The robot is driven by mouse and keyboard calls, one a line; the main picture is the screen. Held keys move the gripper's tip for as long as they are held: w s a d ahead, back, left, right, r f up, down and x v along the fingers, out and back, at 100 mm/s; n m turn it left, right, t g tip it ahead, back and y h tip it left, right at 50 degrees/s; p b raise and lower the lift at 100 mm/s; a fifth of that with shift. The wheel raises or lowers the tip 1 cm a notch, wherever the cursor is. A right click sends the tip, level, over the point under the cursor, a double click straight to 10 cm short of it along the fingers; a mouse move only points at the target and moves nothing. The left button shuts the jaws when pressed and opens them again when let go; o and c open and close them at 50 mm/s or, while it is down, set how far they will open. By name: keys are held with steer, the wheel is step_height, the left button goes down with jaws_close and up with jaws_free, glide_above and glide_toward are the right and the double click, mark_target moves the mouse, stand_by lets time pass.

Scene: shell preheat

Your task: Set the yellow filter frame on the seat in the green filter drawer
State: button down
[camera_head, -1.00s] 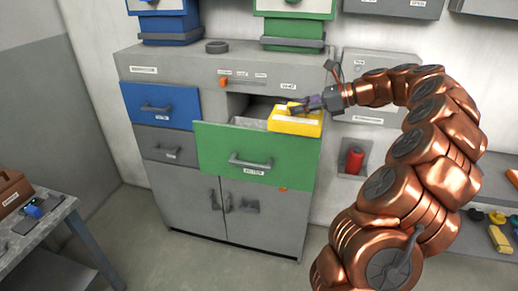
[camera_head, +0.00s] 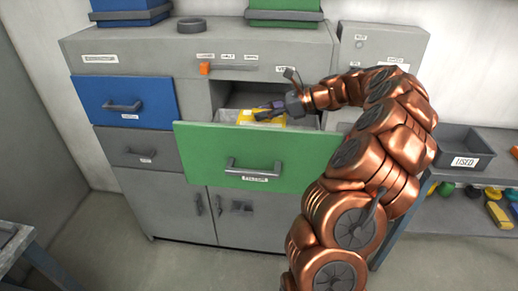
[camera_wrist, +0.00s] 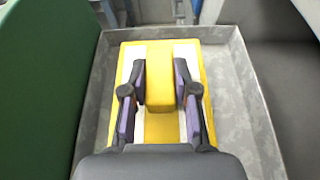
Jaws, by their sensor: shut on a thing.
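The yellow filter frame (camera_head: 262,117) is inside the open green filter drawer (camera_head: 225,146), low behind its front panel. My gripper (camera_head: 276,107) reaches in from the right. In the wrist view the gripper (camera_wrist: 160,85) is shut on the raised yellow bar in the middle of the filter frame (camera_wrist: 160,128), with a purple-lined finger on each side. White strips show on both sides of the bar. The grey drawer floor (camera_wrist: 245,110) surrounds the frame. The seat is hidden, and I cannot tell whether the frame rests on the drawer floor.
Blue (camera_head: 125,102) and grey (camera_head: 138,147) drawers are shut at the left. A dark bin marked USED (camera_head: 462,152) stands at the right on a bench. The floor in front is clear.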

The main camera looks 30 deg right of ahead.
steer(key=shift+f+p, duration=1.15)
steer(key=shift+f, duration=3.5)
steer(key=shift+f, duration=0.1)
steer(key=c, duration=0.9)
jaws_free()
steer(key=shift+b+v, duration=1.85)
steer(key=shift+v, duration=4.25)
steer(key=shift+a, duration=0.1)
